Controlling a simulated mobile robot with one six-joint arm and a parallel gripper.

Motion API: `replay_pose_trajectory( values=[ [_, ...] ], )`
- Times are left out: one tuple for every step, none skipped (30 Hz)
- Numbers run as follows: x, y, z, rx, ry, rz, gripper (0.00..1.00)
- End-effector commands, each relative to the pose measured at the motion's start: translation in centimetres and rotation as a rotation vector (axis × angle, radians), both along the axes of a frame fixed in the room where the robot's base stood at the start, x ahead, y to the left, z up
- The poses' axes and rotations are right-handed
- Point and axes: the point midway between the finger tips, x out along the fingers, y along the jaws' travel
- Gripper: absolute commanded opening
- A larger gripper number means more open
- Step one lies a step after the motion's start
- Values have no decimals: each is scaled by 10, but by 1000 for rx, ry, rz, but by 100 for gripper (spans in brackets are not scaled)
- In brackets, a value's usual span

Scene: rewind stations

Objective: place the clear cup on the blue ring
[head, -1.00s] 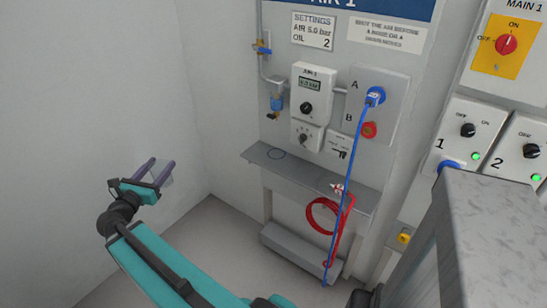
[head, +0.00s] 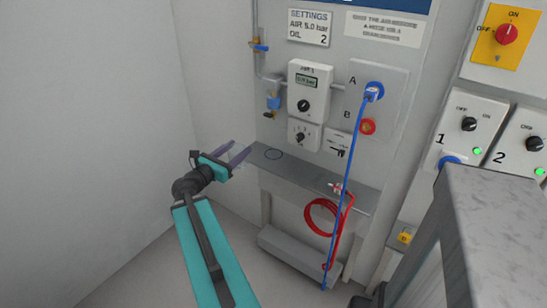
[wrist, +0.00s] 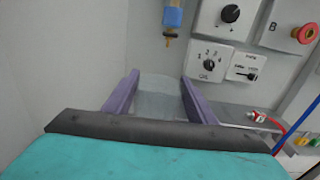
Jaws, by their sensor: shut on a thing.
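My gripper (head: 238,157) is at the left of the shelf in the head view, its purple fingers pointing toward the shelf's left end. In the wrist view the clear cup (wrist: 158,97) sits between the two fingers (wrist: 158,98), and they are shut on it. The cup is see-through and hard to make out in the head view. The blue ring (head: 273,154) is a thin outline lying on the left part of the grey shelf (head: 305,172). The cup is apart from the ring, to its left. The ring does not show in the wrist view.
A red coiled hose (head: 322,217) hangs at the shelf's right part, and a blue hose (head: 350,190) runs down in front of it. A filter with a blue bowl (head: 273,103) hangs above the ring. A grey block (head: 500,230) stands at the right front.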

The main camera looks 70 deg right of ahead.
Motion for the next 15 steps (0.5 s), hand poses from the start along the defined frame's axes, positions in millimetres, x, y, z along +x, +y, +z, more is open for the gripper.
replay_pose_trajectory(
  values=[
    [-7,-4,-1,0,0,-10,30],
    [-9,-6,-1,0,0,-14,30],
    [-12,-8,-1,0,0,-17,30],
    [-13,-8,-1,0,0,-19,30],
    [-14,-9,-1,0,0,-20,30],
    [-15,-9,-1,0,0,-22,30],
    [-15,-10,-1,0,0,-22,30],
    [-15,-10,-1,0,1,-22,30],
    [-15,-10,-1,0,0,-22,30],
    [-15,-10,-1,0,0,-22,30],
    [-15,-9,-1,0,0,-22,30],
    [-15,-9,-1,0,0,-22,30],
    [-15,-9,-1,0,0,-22,30],
    [-15,-9,-1,0,0,-22,30],
    [-15,-10,-1,0,0,-22,30]
  ],
)
